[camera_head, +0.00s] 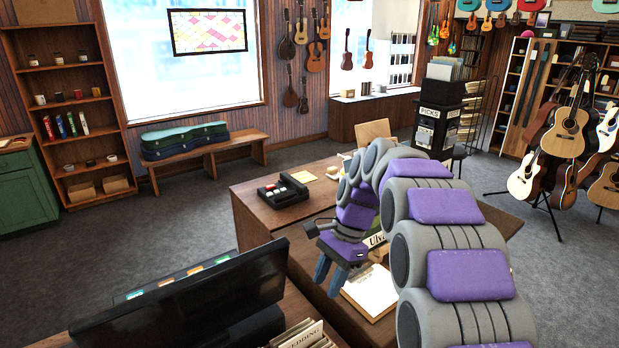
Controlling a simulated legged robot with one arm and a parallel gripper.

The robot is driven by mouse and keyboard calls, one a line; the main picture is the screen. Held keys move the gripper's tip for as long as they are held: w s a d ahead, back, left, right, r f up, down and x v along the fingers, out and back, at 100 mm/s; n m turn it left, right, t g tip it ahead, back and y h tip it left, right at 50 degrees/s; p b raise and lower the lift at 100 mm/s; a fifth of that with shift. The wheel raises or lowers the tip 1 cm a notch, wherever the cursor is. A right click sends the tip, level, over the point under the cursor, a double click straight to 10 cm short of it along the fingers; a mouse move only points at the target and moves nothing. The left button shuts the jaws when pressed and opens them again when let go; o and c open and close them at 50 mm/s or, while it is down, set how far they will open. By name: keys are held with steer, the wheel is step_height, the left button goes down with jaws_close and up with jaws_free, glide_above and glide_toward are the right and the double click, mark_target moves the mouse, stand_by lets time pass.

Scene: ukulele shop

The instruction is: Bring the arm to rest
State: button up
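My gripper (331,276) hangs at the end of my grey and purple arm, which rises from the lower right, arches over the wooden desk (245,196) and bends down. Its two blue fingers point down and look slightly parted. Nothing shows between them. It hangs in front of the desk, left of a white paper (371,292) and behind the black monitor (190,305). My arm hides part of the desk and a sign with partly visible letters.
A black tray (283,192) and yellow notes (304,177) lie on the desk. A bench with instrument cases (185,140) stands behind. Guitars on stands (561,133) are at right. A black PICKS display (438,118) stands behind the desk. Open carpet lies at left.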

steer(key=s+d+f+n+h+b, duration=0.1)
steer(key=s+d+f+n, duration=0.1)
steer(key=s, duration=0.9)
steer(key=s+d+f+n+h+b, duration=0.1)
steer(key=s+d+f+n, duration=0.2)
steer(key=s, duration=0.9)
steer(key=s+d+f+n+h+b, duration=0.1)
steer(key=s+n, duration=0.5)
steer(key=s, duration=0.6)
steer(key=d+f, duration=0.1)
steer(key=d, duration=0.1)
steer(key=shift+d+f+t+h, duration=0.3)
steer(key=shift+f+t, duration=0.1)
steer(key=shift+a, duration=0.1)
